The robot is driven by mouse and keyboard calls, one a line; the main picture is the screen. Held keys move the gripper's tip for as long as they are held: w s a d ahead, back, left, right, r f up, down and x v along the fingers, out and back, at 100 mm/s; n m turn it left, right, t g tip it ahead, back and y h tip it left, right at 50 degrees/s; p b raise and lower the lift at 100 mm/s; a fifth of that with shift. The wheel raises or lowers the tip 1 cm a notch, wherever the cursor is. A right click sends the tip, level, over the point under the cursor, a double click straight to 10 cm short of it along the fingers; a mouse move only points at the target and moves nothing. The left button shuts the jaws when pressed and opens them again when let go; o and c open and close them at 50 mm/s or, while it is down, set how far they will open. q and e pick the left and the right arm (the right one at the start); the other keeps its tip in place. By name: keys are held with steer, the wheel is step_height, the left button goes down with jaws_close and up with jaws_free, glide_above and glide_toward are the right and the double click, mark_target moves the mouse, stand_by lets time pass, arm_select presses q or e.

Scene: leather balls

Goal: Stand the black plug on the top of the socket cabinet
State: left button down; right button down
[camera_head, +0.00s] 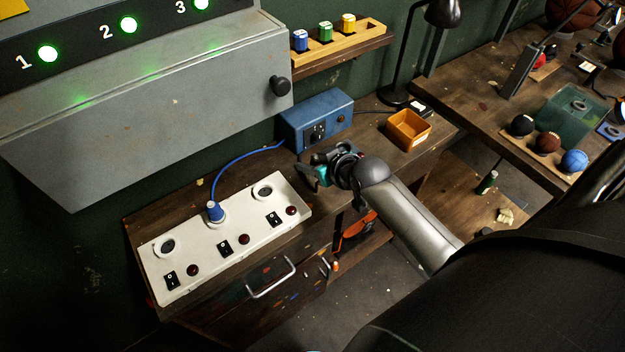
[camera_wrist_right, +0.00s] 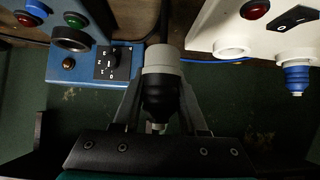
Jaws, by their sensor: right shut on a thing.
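The black plug (camera_wrist_right: 165,90) is in the right wrist view, between the two fingers of my right gripper (camera_wrist_right: 161,100). It has a black ribbed body and a pale grey collar. In the head view my right gripper (camera_head: 319,172) is above the bench, in front of the blue box (camera_head: 317,118); the plug is hard to make out there. The white socket panel (camera_head: 190,236) lies to its left with several round sockets, switches and red lamps. A blue plug (camera_head: 214,211) with a blue cable stands in its middle socket. A grey cabinet (camera_head: 150,110) with numbered green lights hangs above. My left gripper is not in view.
A wooden rack (camera_head: 360,46) with blue, green and yellow pieces is on the wall. An orange tray (camera_head: 408,130) and a black lamp (camera_head: 395,94) stand at the back right of the bench. A second bench (camera_head: 505,110) with balls is further right.

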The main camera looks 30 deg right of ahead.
mark_target(311, 188)
step_height(311, 188, down, 3)
steer(key=shift+f+b, duration=0.1)
steer(key=shift+b, duration=0.2)
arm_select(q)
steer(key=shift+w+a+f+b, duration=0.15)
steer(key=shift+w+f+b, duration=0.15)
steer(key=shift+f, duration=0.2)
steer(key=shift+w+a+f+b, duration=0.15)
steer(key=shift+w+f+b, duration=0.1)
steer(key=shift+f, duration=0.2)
arm_select(e)
steer(key=shift+f, duration=1.75)
steer(key=shift+f, duration=0.2)
steer(key=shift+c, duration=2.3)
jaws_free()
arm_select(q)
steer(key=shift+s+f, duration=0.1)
arm_select(e)
steer(key=shift+r, duration=0.1)
steer(key=shift+r, duration=0.2)
arm_select(q)
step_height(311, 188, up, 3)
steer(key=p, duration=0.3)
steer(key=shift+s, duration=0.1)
arm_select(e)
steer(key=a+v, duration=0.1)
steer(key=v, duration=1)
steer(key=shift+s+d+r, duration=0.2)
steer(key=shift+s+d, duration=0.1)
steer(key=shift+d, duration=0.2)
